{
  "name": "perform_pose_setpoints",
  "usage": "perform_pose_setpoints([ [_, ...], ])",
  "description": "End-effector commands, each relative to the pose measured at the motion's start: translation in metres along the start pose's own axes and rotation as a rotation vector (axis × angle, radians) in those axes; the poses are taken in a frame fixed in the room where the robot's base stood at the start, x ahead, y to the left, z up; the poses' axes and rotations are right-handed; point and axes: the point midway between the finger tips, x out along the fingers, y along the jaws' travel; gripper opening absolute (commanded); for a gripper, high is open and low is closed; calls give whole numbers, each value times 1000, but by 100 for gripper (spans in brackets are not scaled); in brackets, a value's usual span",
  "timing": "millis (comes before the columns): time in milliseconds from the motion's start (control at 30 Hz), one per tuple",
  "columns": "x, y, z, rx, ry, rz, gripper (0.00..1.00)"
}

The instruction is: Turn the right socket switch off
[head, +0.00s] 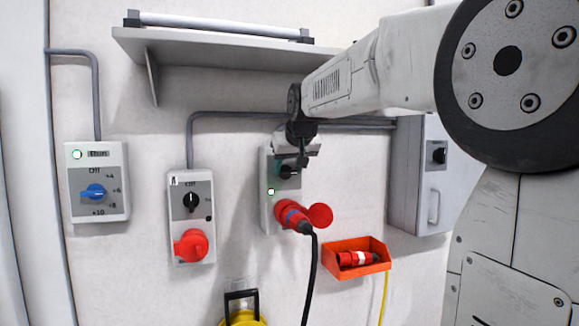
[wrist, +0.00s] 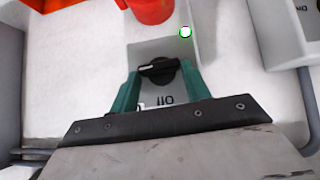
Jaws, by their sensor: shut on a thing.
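The right socket box (head: 266,215) is on the wall, with a red plug (head: 290,213) in it and a lit green-rimmed lamp (head: 271,191). Its black rotary switch (wrist: 165,72) lies between the green fingers of my gripper (wrist: 159,76) in the wrist view. My gripper (head: 290,165) is shut on this switch. The knob's pale mark points left in the wrist view, across the knob rather than toward the "Off" label (wrist: 165,101), which appears upside down there. The lamp also shows in the wrist view (wrist: 185,32). In the head view my gripper partly covers the switch.
A left socket box (head: 191,258) with a black switch and red cover, and a control box (head: 97,215) with a blue knob, are to the left. A shelf (head: 220,48) is above. A red bin (head: 362,268) and a grey cabinet (head: 407,195) are to the right. A black cable (head: 312,265) hangs below.

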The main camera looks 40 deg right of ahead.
Motion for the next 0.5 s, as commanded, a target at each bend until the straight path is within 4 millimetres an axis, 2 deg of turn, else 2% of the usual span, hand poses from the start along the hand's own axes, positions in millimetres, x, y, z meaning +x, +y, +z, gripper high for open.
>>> perform_pose_setpoints([
  [500, 1, -12, 2, -289, 0, 281, 24],
])
